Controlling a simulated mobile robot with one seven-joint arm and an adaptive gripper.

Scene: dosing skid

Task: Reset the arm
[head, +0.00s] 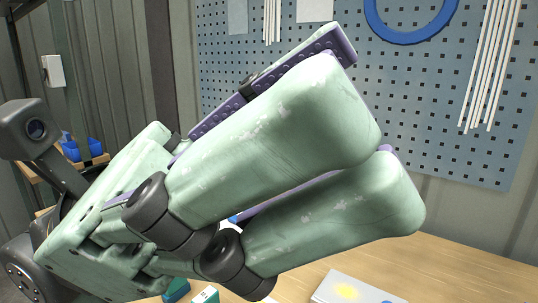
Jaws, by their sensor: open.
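My gripper (385,152) fills the middle of the head view, very close to the camera. Its thick pale green fingers with dark knuckles point up and to the right, and purple studded pads show along their edges. It is open, and I see nothing held in it, though the space between the fingers is mostly hidden. The fingers appear in front of the pegboard and the wooden worktop, and I see no contact with either. My arm's dark links lie at the lower left.
A grey-blue pegboard (498,157) carries a blue ring (377,29) and white strips (489,65). The wooden worktop (465,268) is bare at right; a white item with a yellow patch (347,290) lies at its front. Blue bins (82,150) sit on a shelf at left.

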